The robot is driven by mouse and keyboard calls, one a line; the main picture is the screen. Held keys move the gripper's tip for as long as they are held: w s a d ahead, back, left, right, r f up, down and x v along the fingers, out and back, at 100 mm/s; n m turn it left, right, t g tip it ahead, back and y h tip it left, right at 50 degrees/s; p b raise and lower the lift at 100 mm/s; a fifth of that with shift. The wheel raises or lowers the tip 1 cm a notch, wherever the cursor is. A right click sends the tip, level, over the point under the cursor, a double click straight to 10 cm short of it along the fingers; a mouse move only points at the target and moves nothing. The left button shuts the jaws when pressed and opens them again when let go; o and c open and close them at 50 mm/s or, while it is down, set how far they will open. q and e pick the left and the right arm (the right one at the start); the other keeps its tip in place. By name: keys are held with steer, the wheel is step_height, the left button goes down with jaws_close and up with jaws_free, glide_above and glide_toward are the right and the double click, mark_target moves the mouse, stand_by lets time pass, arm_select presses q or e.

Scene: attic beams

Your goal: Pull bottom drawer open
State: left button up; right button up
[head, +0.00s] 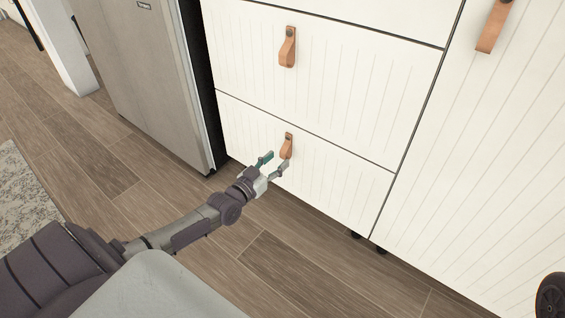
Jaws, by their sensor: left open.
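The white grooved bottom drawer (335,185) is at the middle of the head view and looks flush with the cabinet front. Its tan leather loop handle (287,146) hangs near the drawer's upper middle. My left gripper (275,164) is open, with its two fingertips just below the handle in the picture, one to each side. I cannot tell whether they touch the leather. My right gripper is not in view.
The drawer above (330,80) has a similar tan loop handle (288,47) and looks shut. A white cabinet door (480,170) is to the right. A grey fridge (140,70) stands to the left. Wooden floor (290,270) lies clear before the drawers. A rug (22,195) is at far left.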

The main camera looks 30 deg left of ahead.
mark_target(282, 156)
arm_select(q)
steer(key=shift+w+d+b, duration=0.15)
steer(key=shift+w+b, duration=0.45)
steer(key=shift+w, duration=1.2)
jaws_close()
